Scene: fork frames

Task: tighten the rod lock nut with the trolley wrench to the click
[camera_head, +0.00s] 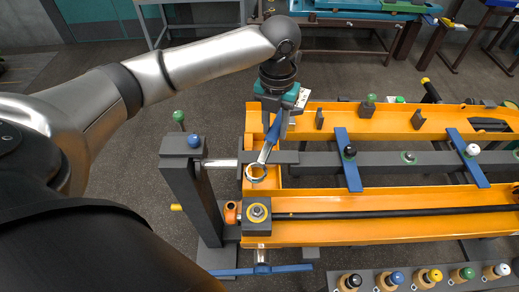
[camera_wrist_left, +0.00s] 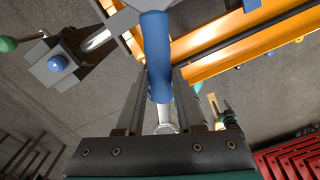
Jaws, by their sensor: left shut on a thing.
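My left gripper (camera_head: 278,122) is shut on the blue handle of the wrench (camera_head: 266,149). The wrench slants down from the fingers, and its silver ring end (camera_head: 256,173) shows over the left end of the orange frame. I cannot tell its height or whether it touches anything. In the left wrist view the blue handle (camera_wrist_left: 157,55) lies between the fingers. I cannot tell which part is the lock nut. My right gripper is not seen.
A grey post with a blue knob (camera_head: 195,141) stands left of the orange frame (camera_head: 300,236). Blue cross bars (camera_head: 348,160) span the frame. A grey rack (camera_head: 375,274) with several coloured-top pieces lies at the front right. Open floor shows at the left.

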